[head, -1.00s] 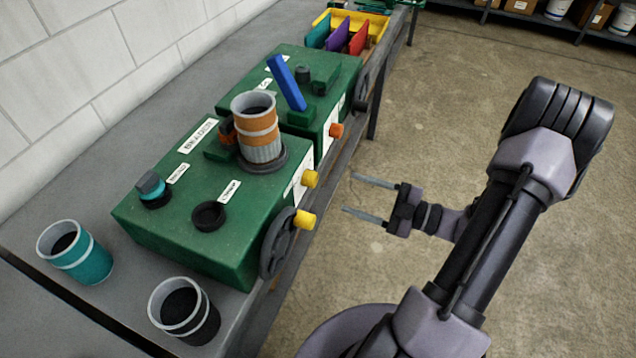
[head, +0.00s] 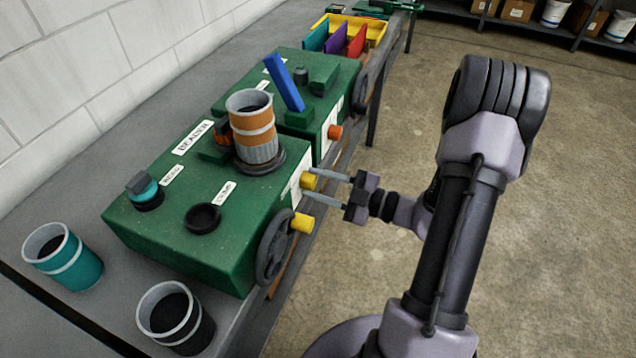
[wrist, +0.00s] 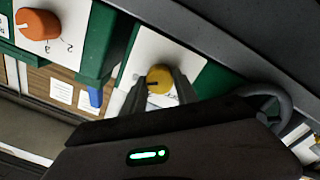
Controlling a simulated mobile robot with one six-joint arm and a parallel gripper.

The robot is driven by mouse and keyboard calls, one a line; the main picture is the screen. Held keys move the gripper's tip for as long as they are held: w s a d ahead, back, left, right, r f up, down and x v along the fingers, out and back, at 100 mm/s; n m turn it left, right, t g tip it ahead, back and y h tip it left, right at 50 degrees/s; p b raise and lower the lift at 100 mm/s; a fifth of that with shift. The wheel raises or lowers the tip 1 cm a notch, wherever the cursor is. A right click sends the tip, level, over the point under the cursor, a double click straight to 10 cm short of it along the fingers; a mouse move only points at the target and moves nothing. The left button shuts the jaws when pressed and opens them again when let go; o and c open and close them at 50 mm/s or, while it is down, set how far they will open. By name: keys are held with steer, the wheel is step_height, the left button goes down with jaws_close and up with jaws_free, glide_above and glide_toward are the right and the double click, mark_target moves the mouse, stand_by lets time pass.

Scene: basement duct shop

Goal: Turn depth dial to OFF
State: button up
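A yellow dial (head: 309,181) sits on the white front panel of the near green machine (head: 165,225). My gripper (head: 308,185) reaches it from the right, one finger on each side. In the wrist view the yellow dial (wrist: 159,83) sits between the fingertips, which appear to touch its sides. A short dark mark on its face points left. The fingers and palm hide part of the panel's print, and I cannot read its labels or an OFF mark.
A handwheel with a yellow handle (head: 302,223) stands close below the dial. An orange dial (head: 335,132) is on the farther machine. A teal cup (head: 75,265) and a black cup (head: 190,335) stand at the near bench end. Open floor lies right.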

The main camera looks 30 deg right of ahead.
jaws_close()
steer(key=shift+n+p, duration=0.3)
steer(key=n+p, duration=0.2)
steer(key=n, duration=0.2)
steer(key=n+p, duration=0.1)
steer(key=n, duration=0.2)
steer(key=shift+n, duration=0.3)
steer(key=n, duration=0.3)
steer(key=shift+f+n+p, duration=0.1)
steer(key=shift+n+p, duration=0.2)
steer(key=shift+n, duration=0.1)
steer(key=n, duration=0.6)
steer(key=shift+f+b, duration=0.1)
steer(key=shift+b, duration=0.25)
steer(key=n+b, duration=0.1)
steer(key=n, duration=0.5)
steer(key=shift+y+b, duration=0.3)
steer(key=shift+n, duration=0.3)
